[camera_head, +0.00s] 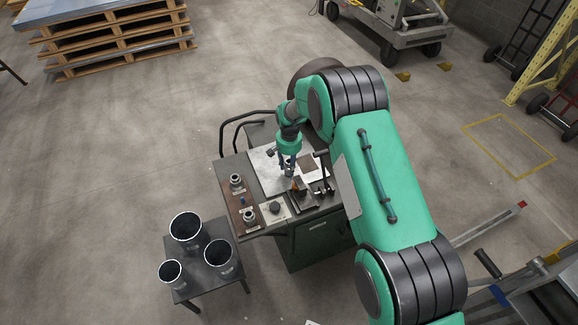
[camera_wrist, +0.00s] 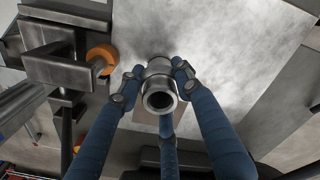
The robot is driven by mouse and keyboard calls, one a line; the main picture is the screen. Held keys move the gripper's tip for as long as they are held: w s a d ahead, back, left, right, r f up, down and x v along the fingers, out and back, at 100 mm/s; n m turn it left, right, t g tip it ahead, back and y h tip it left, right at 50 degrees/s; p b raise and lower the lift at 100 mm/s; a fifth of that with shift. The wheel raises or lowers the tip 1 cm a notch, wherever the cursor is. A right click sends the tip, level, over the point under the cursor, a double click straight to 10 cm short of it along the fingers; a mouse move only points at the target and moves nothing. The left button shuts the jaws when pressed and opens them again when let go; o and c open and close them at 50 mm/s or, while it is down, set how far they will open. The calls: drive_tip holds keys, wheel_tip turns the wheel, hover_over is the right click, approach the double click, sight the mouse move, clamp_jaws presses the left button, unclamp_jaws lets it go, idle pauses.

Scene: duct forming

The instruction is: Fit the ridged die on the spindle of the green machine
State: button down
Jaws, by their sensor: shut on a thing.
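My gripper (camera_head: 289,168) is low over the light metal plate on the workbench. In the wrist view, its blue fingers (camera_wrist: 159,86) are closed around a hollow steel die (camera_wrist: 160,70). The die has a raised rim and a stepped body, with its open bore facing the camera. It is small and partly covered by the fingers in the head view. The green-cabinet machine (camera_head: 320,242) carries dark metal parts and an orange piece (camera_wrist: 102,57) beside the gripper. I cannot make out the spindle clearly.
Two more steel dies (camera_head: 236,181) (camera_head: 249,215) stand on a brown board at the bench's left. Several open ducts (camera_head: 186,230) stand on a small table at lower left. The metal plate (camera_wrist: 235,50) has bare room.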

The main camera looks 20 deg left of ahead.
drive_tip(key=shift+f, duration=0.2)
idle(0.7)
drive_tip(key=c, duration=1.1)
unclamp_jaws()
wheel_tip(320, 180, up, 12)
idle(0.4)
